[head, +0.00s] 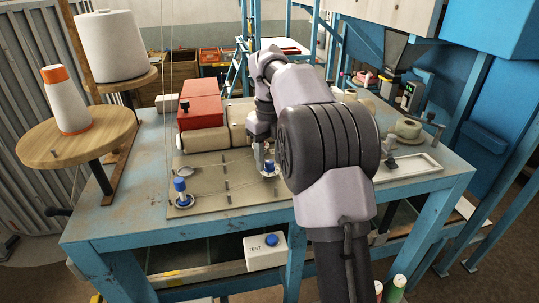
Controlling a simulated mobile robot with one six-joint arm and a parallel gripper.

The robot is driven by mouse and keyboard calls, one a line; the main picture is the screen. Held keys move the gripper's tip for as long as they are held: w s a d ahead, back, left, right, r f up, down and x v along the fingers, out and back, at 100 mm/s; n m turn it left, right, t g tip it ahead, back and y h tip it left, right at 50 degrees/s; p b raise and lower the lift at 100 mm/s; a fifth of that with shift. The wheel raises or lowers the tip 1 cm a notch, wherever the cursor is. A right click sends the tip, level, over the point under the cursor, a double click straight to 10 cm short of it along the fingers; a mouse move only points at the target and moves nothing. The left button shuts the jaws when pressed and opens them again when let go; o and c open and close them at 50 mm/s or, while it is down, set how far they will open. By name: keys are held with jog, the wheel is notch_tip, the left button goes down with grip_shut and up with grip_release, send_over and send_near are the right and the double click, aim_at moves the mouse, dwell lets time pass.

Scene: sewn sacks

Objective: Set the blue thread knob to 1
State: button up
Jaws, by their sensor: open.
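Two blue knobs show on the beige plate (215,205) of the blue worktable. One blue knob (180,184) stands upright on a round pale dial at the plate's front left. A second blue knob (269,167) is farther right, partly hidden by my gripper. My gripper (263,160) points down over the plate at this second knob, with its jaws open. I cannot tell whether the jaws are around it or beside it. The dial numbers and the knobs' settings are too small to read.
A red box (201,105) stands behind the plate. White thread cones (112,45) stand on wooden discs at the left, with thin threads running down. A metal tray (408,168) lies at the right. A white box with a blue button (265,251) hangs below the table's front edge.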

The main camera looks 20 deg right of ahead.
notch_tip(320, 180, up, 18)
jog(key=p, duration=0.8)
jog(key=shift+f, duration=0.25)
jog(key=n+t+b, duration=0.1)
jog(key=n+b, duration=0.6)
jog(key=b, duration=0.6)
send_near(269, 162)
jog(key=s+a, duration=0.4)
jog(key=s+a+f+n+t+b, duration=0.1)
jog(key=s+a+f+n+b, duration=0.3)
jog(key=s+f+n+b, duration=0.3)
jog(key=s+a+f+n+t+y+b, duration=0.1)
jog(key=s+a+f+n+b, duration=0.3)
jog(key=s+f+n+b, duration=0.4)
jog(key=s+a+f+n+t+y+b, duration=0.1)
jog(key=s+a+f+n+b, duration=0.3)
jog(key=f, duration=2.3)
jog(key=s+n+t+b, duration=0.1)
jog(key=s+n+b, duration=0.2)
jog(key=s+b, duration=0.4)
jog(key=shift+t+b, duration=0.4)
jog(key=shift+b, duration=1.8)
